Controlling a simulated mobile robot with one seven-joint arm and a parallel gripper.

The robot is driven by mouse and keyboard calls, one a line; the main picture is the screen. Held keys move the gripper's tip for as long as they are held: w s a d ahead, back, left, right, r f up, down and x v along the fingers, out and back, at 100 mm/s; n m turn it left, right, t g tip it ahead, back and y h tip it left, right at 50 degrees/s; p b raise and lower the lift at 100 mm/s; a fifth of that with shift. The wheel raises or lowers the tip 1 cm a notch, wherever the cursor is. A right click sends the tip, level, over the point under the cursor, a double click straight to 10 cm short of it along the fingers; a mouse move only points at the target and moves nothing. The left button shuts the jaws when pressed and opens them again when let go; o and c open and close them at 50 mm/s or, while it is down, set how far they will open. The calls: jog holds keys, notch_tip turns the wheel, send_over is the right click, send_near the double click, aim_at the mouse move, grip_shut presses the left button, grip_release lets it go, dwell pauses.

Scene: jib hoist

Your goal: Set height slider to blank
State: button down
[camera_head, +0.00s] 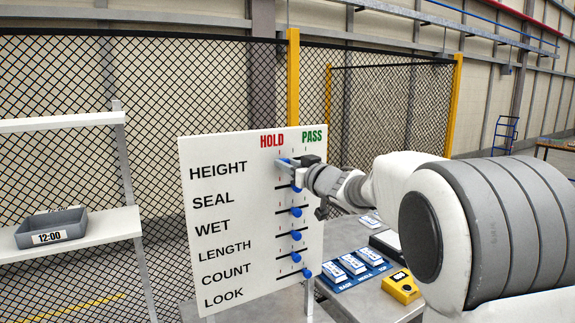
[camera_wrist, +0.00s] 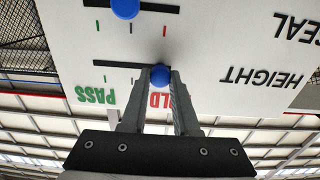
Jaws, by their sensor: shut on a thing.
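The white board (camera_head: 240,280) has rows of sliders beside the labels HEIGHT, SEAL, WET, LENGTH, COUNT and LOOK. Red HOLD and green PASS head its columns. My gripper (camera_head: 287,163) is at the HEIGHT row, mostly covering its track in the head view. In the wrist view, which is upside down, my gripper (camera_wrist: 160,88) is shut on the blue height slider knob (camera_wrist: 160,74). That knob is toward the HOLD end of its black track, on the HOLD side of the black middle tick. The seal slider knob (camera_wrist: 125,7) is near its middle tick.
Several other blue knobs, such as the wet one (camera_head: 296,212), stand close below. A grey table (camera_head: 350,305) with blue-and-white blocks (camera_head: 352,265) and a yellow box (camera_head: 402,287) is right of the board. A shelf (camera_head: 110,222) with a grey bin (camera_head: 50,226) is at left.

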jog(key=w+d+p, duration=0.2)
jog(key=d, duration=0.1)
jog(key=shift+w+d, duration=0.1)
jog(key=c, duration=0.6)
grip_release()
jog(key=shift+c, duration=0.2)
jog(key=shift+d, duration=0.1)
jog(key=b+v, duration=0.2)
jog(key=v, duration=1.5)
